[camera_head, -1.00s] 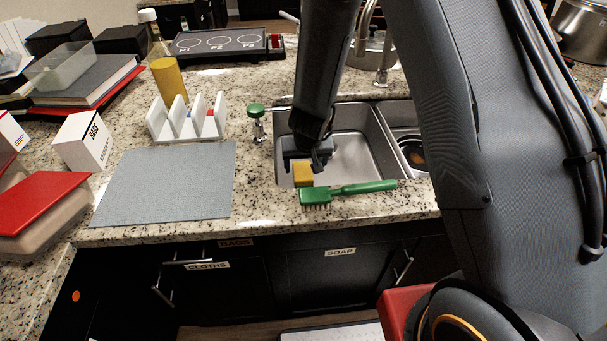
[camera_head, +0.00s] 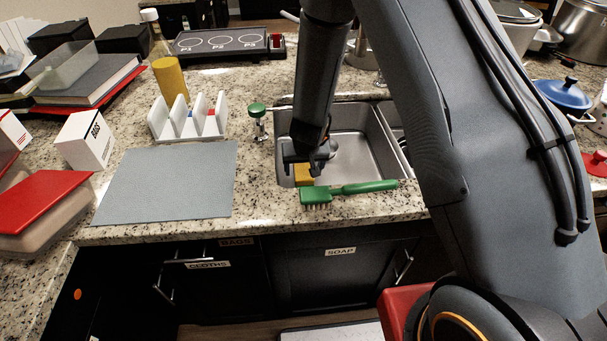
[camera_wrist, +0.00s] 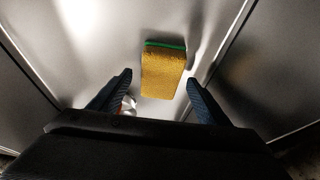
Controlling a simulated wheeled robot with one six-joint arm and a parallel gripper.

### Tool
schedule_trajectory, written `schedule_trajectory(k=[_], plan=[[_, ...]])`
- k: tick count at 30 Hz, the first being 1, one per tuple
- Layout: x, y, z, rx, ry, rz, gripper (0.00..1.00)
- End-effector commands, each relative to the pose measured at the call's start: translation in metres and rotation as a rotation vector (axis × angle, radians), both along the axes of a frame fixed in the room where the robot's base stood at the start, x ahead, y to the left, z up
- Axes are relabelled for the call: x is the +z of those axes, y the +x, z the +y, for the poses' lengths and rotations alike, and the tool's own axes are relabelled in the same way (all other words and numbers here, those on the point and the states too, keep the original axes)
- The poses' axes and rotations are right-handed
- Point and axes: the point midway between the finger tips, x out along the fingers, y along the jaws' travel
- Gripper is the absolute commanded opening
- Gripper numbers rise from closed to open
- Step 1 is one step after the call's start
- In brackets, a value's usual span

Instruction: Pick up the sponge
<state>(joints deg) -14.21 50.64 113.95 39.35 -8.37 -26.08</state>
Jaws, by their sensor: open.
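The sponge (camera_head: 304,174) is a yellow block, partly covered by my gripper in the head view. In the wrist view the sponge (camera_wrist: 163,74) shows a green layer along its far edge, against the bare steel of the sink (camera_wrist: 105,30). My gripper (camera_head: 306,160) is over the front of the sink basin (camera_head: 355,150). In the wrist view my gripper (camera_wrist: 159,80) is open, with one fingertip on each side of the sponge and a gap on both sides. I cannot tell how far the fingertips are above the sponge.
A green brush (camera_head: 350,190) lies on the counter at the sink's front edge, close to the gripper. A green-topped bottle (camera_head: 257,120) stands left of the sink. A grey mat (camera_head: 165,180) and a white rack (camera_head: 188,122) are further left. Steel sink walls rise around the sponge.

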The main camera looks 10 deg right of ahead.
Motion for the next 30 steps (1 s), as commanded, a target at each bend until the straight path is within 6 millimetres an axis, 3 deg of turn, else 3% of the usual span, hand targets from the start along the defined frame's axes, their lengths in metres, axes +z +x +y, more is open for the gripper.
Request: schedule_trajectory(k=[15,16,24,30], plan=[[-0.0037,0.0000,0.0002,0.000,0.000,0.000,0.70],[-0.0037,0.0000,0.0002,0.000,0.000,0.000,0.69],[-0.0037,-0.0001,0.0001,0.000,0.000,0.000,0.27],[-0.0036,0.0000,0.0001,0.000,0.000,0.000,0.23]])
